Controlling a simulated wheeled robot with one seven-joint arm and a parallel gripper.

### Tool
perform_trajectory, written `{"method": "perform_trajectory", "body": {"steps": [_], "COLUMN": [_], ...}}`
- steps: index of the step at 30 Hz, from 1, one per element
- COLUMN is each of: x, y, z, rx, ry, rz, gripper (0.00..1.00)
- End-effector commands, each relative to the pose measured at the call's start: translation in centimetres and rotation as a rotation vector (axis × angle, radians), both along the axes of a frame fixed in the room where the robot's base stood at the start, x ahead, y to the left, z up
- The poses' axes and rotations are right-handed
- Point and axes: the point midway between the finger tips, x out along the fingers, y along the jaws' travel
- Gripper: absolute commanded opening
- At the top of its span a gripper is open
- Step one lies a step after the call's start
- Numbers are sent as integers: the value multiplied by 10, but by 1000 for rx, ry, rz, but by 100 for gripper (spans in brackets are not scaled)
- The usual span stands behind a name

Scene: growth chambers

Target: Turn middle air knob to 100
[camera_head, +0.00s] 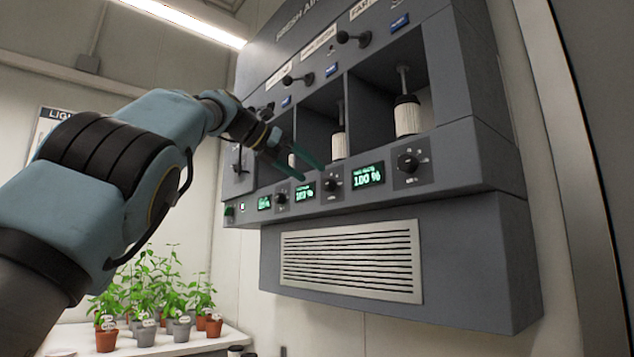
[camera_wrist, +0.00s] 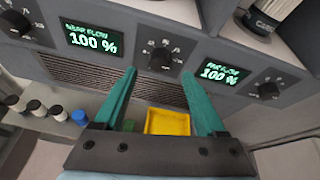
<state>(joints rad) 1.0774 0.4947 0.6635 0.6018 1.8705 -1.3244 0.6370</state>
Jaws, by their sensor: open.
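The middle air knob (camera_head: 331,184) is a round black dial on the grey panel. In the wrist view the middle knob (camera_wrist: 160,57) sits just beyond and between my fingertips, apart from them. The green display (camera_wrist: 90,40) to its left reads 100 %; it also shows in the head view (camera_head: 305,191). My gripper (camera_wrist: 158,74) is open and empty, its two teal fingers either side of the knob's line. In the head view my gripper (camera_head: 311,172) is in front of the panel, close to the middle knob. The knob's exact pointer angle is too small to read.
A left knob (camera_head: 282,198) and a right knob (camera_head: 408,162) flank the middle one. The right display (camera_wrist: 220,72) reads 100 %. Filter cylinders (camera_head: 407,115) stand in bays above. A vent grille (camera_head: 352,261) is below. Potted plants (camera_head: 145,332) stand lower left; a yellow tray (camera_wrist: 167,122) lies below.

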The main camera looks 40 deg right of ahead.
Motion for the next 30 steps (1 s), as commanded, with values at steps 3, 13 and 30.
{"method": "perform_trajectory", "body": {"steps": [3, 13, 30], "x": [2, 4, 5], "y": [23, 53, 53], "z": [8, 21, 22], "rx": [-2, 1, -4], "ry": [0, 1, 7], "rz": [1, -1, 2], "gripper": [73, 73, 73]}}
